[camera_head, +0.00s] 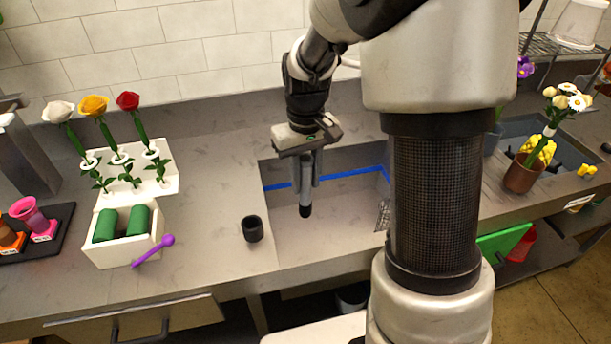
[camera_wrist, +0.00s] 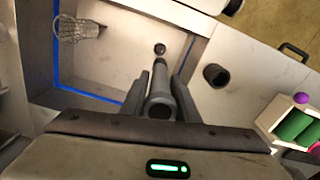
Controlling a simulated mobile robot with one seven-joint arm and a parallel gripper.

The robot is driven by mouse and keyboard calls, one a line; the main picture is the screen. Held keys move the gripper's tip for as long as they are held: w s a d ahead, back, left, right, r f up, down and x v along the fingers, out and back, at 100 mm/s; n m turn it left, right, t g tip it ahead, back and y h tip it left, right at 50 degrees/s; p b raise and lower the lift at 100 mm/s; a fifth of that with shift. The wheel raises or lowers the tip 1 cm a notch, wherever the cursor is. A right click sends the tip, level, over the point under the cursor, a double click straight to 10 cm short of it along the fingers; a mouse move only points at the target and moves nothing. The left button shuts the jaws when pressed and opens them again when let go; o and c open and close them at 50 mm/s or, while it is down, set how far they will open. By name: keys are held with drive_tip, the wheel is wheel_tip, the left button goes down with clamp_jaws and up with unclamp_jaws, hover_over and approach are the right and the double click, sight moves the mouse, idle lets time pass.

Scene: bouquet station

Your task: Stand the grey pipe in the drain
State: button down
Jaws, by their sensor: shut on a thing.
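The grey pipe (camera_head: 304,187) hangs upright in my gripper (camera_head: 308,168), with its dark lower end over the sink basin. My gripper's fingers are shut on the pipe's sides. In the wrist view the pipe (camera_wrist: 160,106) points away from the camera, between the two fingers of my gripper (camera_wrist: 160,90). A small dark round spot on the basin floor, which looks like the drain (camera_wrist: 160,48), shows just past the pipe's far end, with a gap in the picture. I cannot make out the drain in the head view.
The sink basin (camera_head: 335,222) has a blue stripe on its walls. A wire basket (camera_wrist: 80,29) lies in it. A black cup (camera_head: 252,229) stands on the counter left of the basin. Further left are a white box (camera_head: 120,250), a purple spoon (camera_head: 153,250) and flowers (camera_head: 95,106) in a rack.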

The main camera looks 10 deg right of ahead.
wheel_tip(320, 180, down, 20)
drive_tip(key=b, duration=1.5)
drive_tip(key=shift+f, duration=0.45)
idle(1.1)
drive_tip(key=shift+f+b, duration=0.65)
drive_tip(key=shift+f, duration=0.3)
drive_tip(key=shift+f+b, duration=0.55)
drive_tip(key=shift+f, duration=0.1)
drive_tip(key=c, duration=1.3)
unclamp_jaws()
